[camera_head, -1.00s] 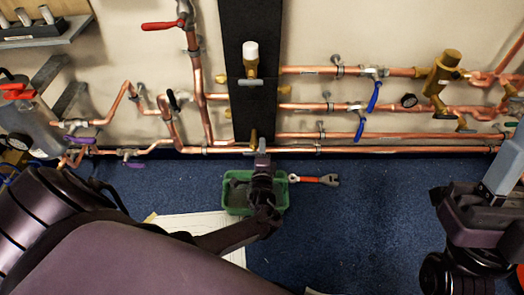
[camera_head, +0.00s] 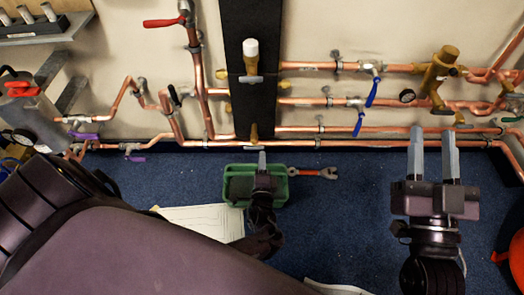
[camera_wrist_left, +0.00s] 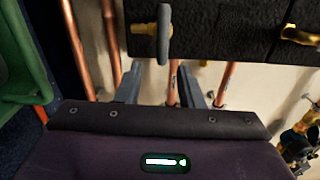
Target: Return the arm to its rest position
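My left gripper (camera_head: 262,160) is seen edge-on in the head view, its fingers pointing to the wall just below the black panel. The left wrist view shows its two fingers (camera_wrist_left: 160,86) apart with nothing held between them; a copper pipe (camera_wrist_left: 172,80) shows behind the gap. My right gripper (camera_head: 433,155) is at the right of the head view. Its two grey fingers are parallel, apart and empty, overlapping the lowest copper pipes in the picture. I cannot tell whether they touch the pipes.
Copper pipes (camera_head: 345,129) with blue-handled valves (camera_head: 373,92) run along the wall. A black panel (camera_head: 250,115) carries brass fittings. A green bin (camera_head: 232,190) and a red-handled wrench (camera_head: 315,172) lie on the blue floor (camera_head: 335,220). Paper sheets (camera_head: 205,220) lie at lower left.

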